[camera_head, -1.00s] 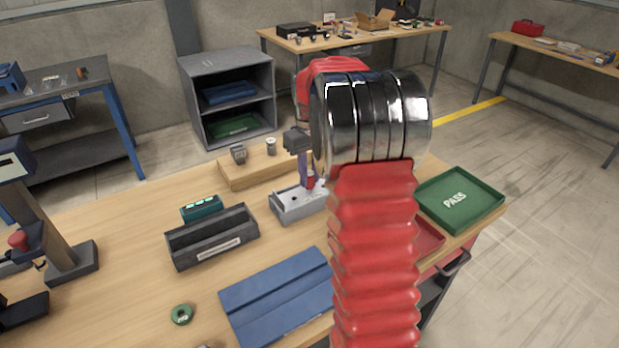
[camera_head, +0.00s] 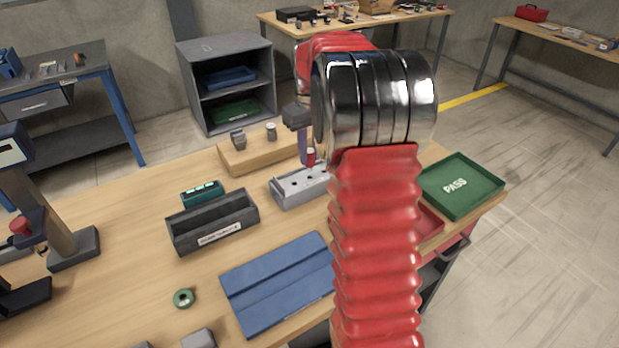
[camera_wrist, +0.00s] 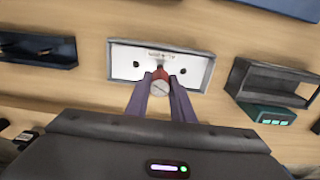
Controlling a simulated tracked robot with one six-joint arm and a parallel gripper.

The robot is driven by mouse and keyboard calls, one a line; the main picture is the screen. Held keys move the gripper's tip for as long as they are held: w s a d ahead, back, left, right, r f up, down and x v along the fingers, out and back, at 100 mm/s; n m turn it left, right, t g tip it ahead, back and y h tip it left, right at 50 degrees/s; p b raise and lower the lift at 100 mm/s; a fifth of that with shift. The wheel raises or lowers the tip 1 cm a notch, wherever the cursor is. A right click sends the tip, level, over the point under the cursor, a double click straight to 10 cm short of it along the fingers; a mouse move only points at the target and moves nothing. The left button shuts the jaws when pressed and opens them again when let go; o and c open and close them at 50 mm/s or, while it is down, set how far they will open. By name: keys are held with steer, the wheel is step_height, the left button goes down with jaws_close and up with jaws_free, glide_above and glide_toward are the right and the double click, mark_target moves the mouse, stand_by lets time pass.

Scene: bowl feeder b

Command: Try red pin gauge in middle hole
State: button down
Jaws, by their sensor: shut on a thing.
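The red pin gauge (camera_head: 311,157) is between the fingers of my gripper (camera_head: 305,150), upright above the grey block (camera_head: 287,198). In the head view its lower end appears clear of the block's top, with holes showing below it. My arm hides the block's right end in the head view.
A dark grey bin (camera_head: 182,240) and a teal display device (camera_head: 202,193) stand left of the block. A wooden stand (camera_head: 240,160) is behind. A blue mat (camera_head: 280,285) lies in front, a green PASS tray (camera_head: 488,190) and partly hidden red tray (camera_head: 432,222) to the right.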

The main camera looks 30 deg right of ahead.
steer(key=shift+r, duration=1.2)
